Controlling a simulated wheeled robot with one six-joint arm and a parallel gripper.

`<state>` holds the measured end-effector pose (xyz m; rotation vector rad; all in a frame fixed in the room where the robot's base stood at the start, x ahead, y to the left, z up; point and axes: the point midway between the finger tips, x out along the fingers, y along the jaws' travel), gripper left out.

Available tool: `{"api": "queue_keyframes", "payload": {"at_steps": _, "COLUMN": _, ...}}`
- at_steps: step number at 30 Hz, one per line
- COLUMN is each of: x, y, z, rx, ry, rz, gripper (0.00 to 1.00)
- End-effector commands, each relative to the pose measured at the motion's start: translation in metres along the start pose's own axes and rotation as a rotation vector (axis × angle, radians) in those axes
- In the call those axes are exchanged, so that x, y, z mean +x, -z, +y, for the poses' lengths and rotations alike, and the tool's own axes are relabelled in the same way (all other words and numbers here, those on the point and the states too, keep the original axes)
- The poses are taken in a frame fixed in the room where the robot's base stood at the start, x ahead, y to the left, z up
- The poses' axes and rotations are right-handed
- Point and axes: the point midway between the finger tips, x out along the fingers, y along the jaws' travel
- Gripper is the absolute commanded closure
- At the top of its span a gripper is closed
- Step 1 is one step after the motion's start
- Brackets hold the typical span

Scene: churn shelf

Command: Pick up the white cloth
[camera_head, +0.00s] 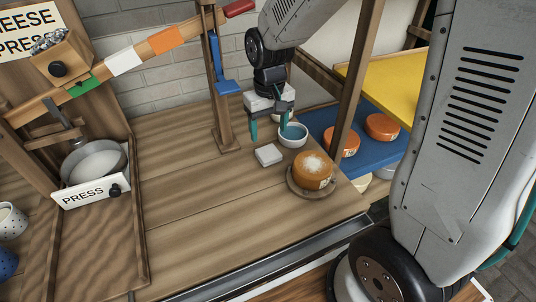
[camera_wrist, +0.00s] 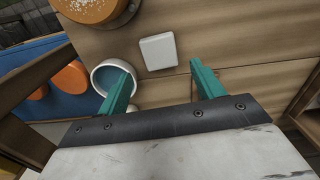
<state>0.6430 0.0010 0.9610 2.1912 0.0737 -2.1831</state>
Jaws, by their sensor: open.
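The white cloth (camera_head: 268,155) is a small flat folded square lying on the wooden table. It also shows in the wrist view (camera_wrist: 158,51), where it lies ahead of the gap between the teal fingertips. My gripper (camera_head: 268,134) is open and empty, pointing down above the table behind the cloth. In the wrist view my gripper (camera_wrist: 157,82) has its left finger overlapping a bowl (camera_wrist: 103,77) in the picture. I cannot tell whether they touch. The white bowl (camera_head: 293,135) stands behind and to the right of the cloth and looks bluish inside.
An orange cheese wheel (camera_head: 313,169) with white powder on top sits on a round wooden board (camera_head: 300,191) right of the cloth. A wooden post (camera_head: 226,128) stands left of my gripper. A press box (camera_head: 92,190) is further left. The table in front of the cloth is clear.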

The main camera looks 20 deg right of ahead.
Motion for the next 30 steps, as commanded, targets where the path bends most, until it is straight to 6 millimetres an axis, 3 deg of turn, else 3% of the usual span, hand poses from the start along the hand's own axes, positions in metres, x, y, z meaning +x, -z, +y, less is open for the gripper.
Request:
{"api": "queue_keyframes", "payload": {"at_steps": 21, "x": 0.084, "y": 0.007, "z": 0.002, "rx": -0.003, "ry": 0.0, "rz": -0.007, "gripper": 0.33}}
{"api": "queue_keyframes", "payload": {"at_steps": 30, "x": 0.088, "y": 0.008, "z": 0.002, "rx": -0.002, "ry": 0.0, "rz": -0.004, "gripper": 0.33}}
